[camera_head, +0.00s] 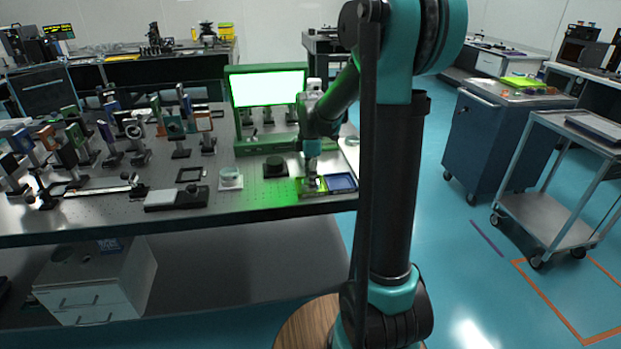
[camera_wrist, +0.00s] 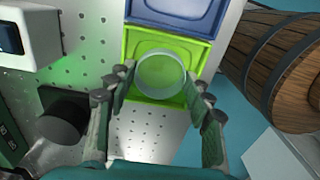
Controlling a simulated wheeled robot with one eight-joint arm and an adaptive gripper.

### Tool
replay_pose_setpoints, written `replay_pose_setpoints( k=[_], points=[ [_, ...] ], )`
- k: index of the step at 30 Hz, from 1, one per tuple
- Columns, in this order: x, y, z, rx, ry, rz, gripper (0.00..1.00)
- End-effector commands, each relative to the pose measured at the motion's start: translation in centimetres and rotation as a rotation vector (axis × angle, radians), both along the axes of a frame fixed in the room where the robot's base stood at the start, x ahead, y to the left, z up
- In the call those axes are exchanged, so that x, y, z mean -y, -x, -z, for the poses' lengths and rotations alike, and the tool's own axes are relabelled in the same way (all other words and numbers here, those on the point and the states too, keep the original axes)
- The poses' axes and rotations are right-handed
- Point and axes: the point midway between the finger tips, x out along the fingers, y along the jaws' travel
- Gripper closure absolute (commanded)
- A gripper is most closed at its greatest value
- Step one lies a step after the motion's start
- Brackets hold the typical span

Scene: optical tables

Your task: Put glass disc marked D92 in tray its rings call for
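The clear round glass disc (camera_wrist: 160,73) is at or just above the floor of the lime-green tray (camera_wrist: 201,60); I cannot read any marking on it. A blue tray (camera_wrist: 172,22) adjoins the green one. In the head view my gripper (camera_head: 311,182) points down into the green tray (camera_head: 308,193), with the blue tray (camera_head: 342,182) to its right. The disc is not distinguishable there.
A black cylinder (camera_head: 275,165) and a pale round piece on a white base (camera_head: 230,180) stand left of the trays. A lit panel (camera_head: 268,88) stands behind. Several optical mounts crowd the table's left. A wooden barrel (camera_wrist: 270,65) stands beyond the table edge.

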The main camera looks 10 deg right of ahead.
Motion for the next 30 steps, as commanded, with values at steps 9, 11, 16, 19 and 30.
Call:
replay_pose_setpoints(
  k=[9, 11, 16, 19, 30],
  points=[
    [0.0, 0.0, 0.0, 0.000, 0.000, 0.000, 0.29],
    [0.0, 0.0, 0.0, 0.000, 0.000, 0.000, 0.29],
    [0.0, 0.0, -0.3, 0.000, 0.000, 0.000, 0.29],
    [0.0, 0.0, -1.1, 0.000, 0.000, 0.000, 0.29],
    [0.0, 0.0, -8.1, 0.000, 0.000, 0.000, 0.29]
  ],
)
